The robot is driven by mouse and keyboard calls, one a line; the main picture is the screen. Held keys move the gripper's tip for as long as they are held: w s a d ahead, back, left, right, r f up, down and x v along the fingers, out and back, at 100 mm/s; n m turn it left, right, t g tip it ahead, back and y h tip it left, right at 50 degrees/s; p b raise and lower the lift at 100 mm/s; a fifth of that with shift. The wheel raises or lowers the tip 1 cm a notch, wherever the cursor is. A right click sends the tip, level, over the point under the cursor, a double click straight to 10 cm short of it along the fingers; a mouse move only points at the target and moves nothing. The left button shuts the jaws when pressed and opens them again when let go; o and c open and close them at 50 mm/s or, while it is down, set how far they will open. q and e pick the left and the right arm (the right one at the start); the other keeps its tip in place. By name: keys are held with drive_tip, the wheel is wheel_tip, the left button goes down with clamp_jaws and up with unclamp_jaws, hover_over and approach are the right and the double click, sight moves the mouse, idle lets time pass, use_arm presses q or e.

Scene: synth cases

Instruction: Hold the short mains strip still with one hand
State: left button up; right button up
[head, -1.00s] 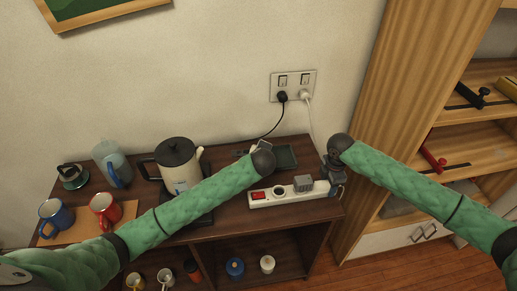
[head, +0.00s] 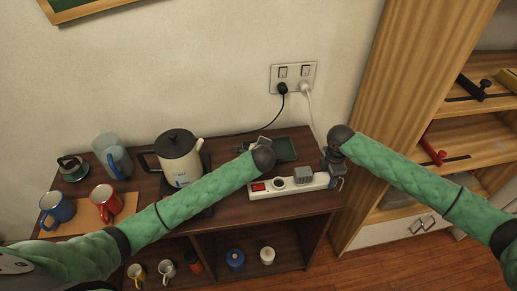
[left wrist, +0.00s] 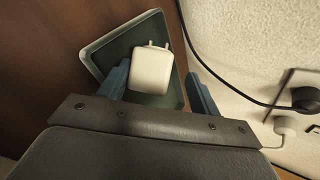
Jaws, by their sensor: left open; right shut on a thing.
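The short white mains strip (head: 318,182) lies on the dark cabinet top, with a red switch, an empty round socket and a grey plug block (head: 303,175). My right gripper (head: 335,180) is shut on the strip's right end, partly hiding it. My left gripper (left wrist: 160,88) is open over a dark green tray (left wrist: 100,47), behind the strip. A white adapter (left wrist: 152,62) with two pins lies in the tray between its blue fingers, with gaps on both sides. In the head view my left arm partly hides the tray (head: 286,150).
A cream kettle (head: 180,160) stands left of the strip, behind my left forearm. A jug (head: 113,157) and blue and red mugs (head: 101,200) are further left. A wall socket (head: 293,77) carries black and white plugs with cords. A wooden shelf (head: 395,110) rises at right.

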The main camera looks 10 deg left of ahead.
use_arm(q)
drive_tip(key=v, duration=1.2)
use_arm(e)
drive_tip(key=o, duration=1.2)
drive_tip(key=shift+c, duration=0.2)
wheel_tip(320, 180, up, 12)
